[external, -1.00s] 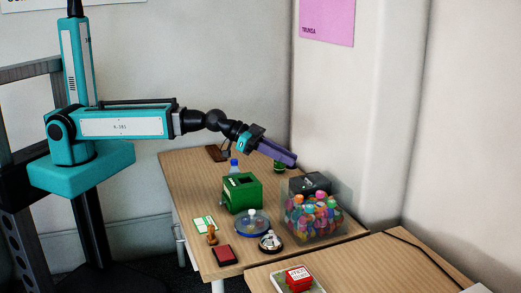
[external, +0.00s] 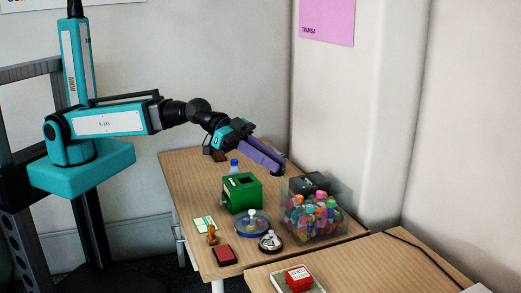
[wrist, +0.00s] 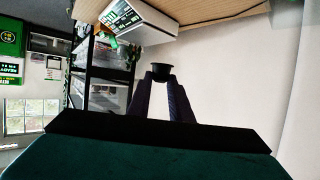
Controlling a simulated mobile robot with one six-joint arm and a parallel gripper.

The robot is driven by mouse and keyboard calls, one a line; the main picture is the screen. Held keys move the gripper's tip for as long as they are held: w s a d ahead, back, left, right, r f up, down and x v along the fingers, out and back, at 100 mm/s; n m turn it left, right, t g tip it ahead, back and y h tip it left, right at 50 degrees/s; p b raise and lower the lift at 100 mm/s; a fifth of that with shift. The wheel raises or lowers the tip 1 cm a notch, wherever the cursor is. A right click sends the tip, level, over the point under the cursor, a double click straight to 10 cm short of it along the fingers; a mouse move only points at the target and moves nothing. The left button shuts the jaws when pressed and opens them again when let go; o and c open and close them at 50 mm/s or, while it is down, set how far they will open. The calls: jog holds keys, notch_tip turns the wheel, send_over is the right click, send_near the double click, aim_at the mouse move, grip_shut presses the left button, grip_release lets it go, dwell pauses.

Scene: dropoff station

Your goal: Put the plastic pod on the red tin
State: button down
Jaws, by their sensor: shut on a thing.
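My gripper (external: 279,166) is over the back right of the desk, fingers pointing down to the right. In the wrist view, its purple fingers (wrist: 162,88) are shut on a small dark cup-shaped thing with a wide rim, seemingly the plastic pod (wrist: 161,72). In the external view the pod is hard to make out at the fingertips. A flat dark red rectangular case (external: 224,255) lies at the desk's front edge. A brighter red box (external: 299,279) with a white label sits on a pale tray at the front right. I cannot tell which is the red tin.
A clear bin of colourful capsules (external: 314,216) stands at the desk's right. A green box (external: 241,193), a blue-based dish (external: 252,223), a bell (external: 270,242), a wooden stamp (external: 212,235) and a card (external: 204,223) stand or lie nearby. A blue-capped bottle (external: 234,166) is behind the green box.

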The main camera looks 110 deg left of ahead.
jog(key=s+d+f+m+g+h+b, duration=0.1)
jog(key=s+f+m+g+h+b, duration=0.1)
jog(key=f, duration=0.8)
jog(key=s+d+f+m+g+h+b, duration=0.1)
jog(key=s+f+m+h+b, duration=0.3)
jog(key=f, duration=0.7)
jog(key=shift+s+d+f+m+g+h+b, duration=0.35)
jog(key=shift+m+h+b, duration=0.2)
jog(key=shift+m+h, duration=0.35)
jog(key=shift+r, duration=0.1)
jog(key=p, duration=0.5)
send_over(296, 270)
jog(key=shift+s+f, duration=0.4)
jog(key=shift+f, duration=0.3)
jog(key=shift+w, duration=0.5)
jog(key=shift+s+f+p, duration=0.1)
jog(key=shift+f+p, duration=0.7)
jog(key=shift+f, duration=1)
